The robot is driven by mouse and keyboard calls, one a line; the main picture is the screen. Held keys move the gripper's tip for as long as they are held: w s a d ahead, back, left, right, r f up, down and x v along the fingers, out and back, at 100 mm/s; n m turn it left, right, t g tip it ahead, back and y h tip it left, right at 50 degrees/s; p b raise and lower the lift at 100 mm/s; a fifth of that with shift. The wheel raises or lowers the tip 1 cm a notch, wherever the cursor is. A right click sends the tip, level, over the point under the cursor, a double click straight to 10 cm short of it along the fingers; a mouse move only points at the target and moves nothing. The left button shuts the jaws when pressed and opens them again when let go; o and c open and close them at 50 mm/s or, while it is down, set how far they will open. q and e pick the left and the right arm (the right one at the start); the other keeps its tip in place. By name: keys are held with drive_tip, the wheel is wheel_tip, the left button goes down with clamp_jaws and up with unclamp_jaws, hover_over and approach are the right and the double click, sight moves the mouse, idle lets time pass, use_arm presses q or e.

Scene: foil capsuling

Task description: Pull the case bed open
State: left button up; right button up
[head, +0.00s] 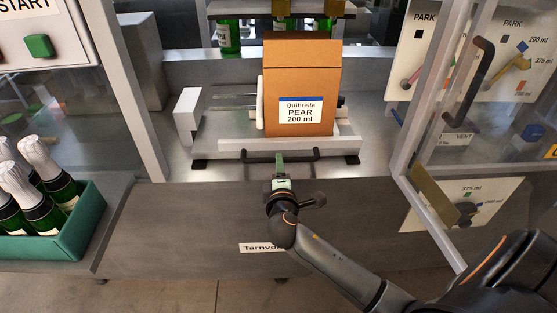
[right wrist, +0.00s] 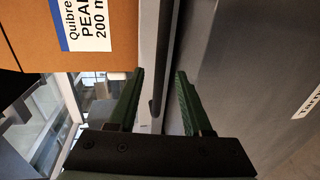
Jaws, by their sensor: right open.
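The case bed (head: 228,144) is a pale tray on the steel deck, with a black bar handle (head: 256,159) along its front. An orange-brown carton labelled "Quibrella PEAR 200 ml" (head: 302,82) stands upright on it. My right gripper (head: 279,159) is at the middle of the handle, reaching in from the front. In the right wrist view its green fingers (right wrist: 160,76) are open, with the dark handle bar (right wrist: 167,62) running between them. The fingers stand apart with gaps visible. Part of the handle is hidden by the gripper in the head view. My left gripper is not in view.
A green crate (head: 88,222) of foil-topped bottles stands at the left. A clear door with a black handle (head: 467,85) stands open at the right, near my right arm. Green bottles (head: 228,38) are behind the carton. The steel front panel (head: 170,225) lies below the bed.

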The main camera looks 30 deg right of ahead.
drive_tip(key=shift+x, duration=2.35)
clamp_jaws()
drive_tip(key=shift+a, duration=0.1)
